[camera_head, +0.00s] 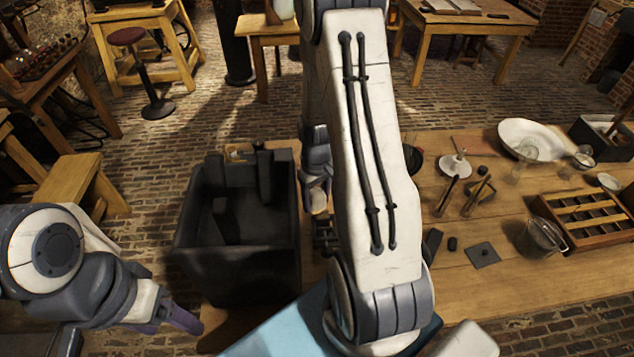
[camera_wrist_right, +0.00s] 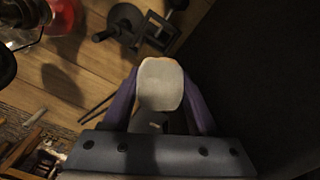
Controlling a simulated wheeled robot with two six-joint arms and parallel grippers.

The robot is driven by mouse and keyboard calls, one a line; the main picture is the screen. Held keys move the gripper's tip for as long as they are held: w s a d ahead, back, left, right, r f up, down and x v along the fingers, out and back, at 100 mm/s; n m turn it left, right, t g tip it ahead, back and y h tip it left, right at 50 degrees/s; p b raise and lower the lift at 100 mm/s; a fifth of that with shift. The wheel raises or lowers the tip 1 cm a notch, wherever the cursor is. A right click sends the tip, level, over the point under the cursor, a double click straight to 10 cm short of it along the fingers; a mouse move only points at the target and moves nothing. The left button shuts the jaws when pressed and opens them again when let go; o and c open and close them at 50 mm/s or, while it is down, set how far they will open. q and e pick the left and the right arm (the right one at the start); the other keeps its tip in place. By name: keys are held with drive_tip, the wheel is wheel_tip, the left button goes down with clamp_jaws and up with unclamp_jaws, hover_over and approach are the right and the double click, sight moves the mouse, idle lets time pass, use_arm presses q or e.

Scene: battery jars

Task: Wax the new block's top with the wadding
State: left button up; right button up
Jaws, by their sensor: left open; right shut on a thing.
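The wadding (camera_wrist_right: 160,82) is a pale, rounded pad between the purple fingers of my right gripper (camera_wrist_right: 160,100) in the right wrist view. In the head view my right gripper (camera_head: 317,182) is partly hidden behind my arm, beside the right wall of a large dark box; the pale wadding (camera_head: 318,203) shows below its fingers. I cannot tell which thing is the new block. Small dark pieces (camera_head: 434,242) and (camera_head: 452,243) lie on the table right of my arm. My left gripper (camera_head: 188,320) is open and empty at the lower left, below the box.
The large dark box (camera_head: 240,268) has dark upright pieces inside. A black metal frame (camera_wrist_right: 155,30) stands near the wadding. On the right are a white bowl (camera_head: 530,140), a glass beaker (camera_head: 541,238), a wooden rack (camera_head: 590,218) and a flat dark plate (camera_head: 482,254). The table's front right is clear.

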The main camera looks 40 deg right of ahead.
sight(317, 194)
drive_tip(key=shift+r+p, duration=1.4)
drive_tip(key=shift+r, duration=0.55)
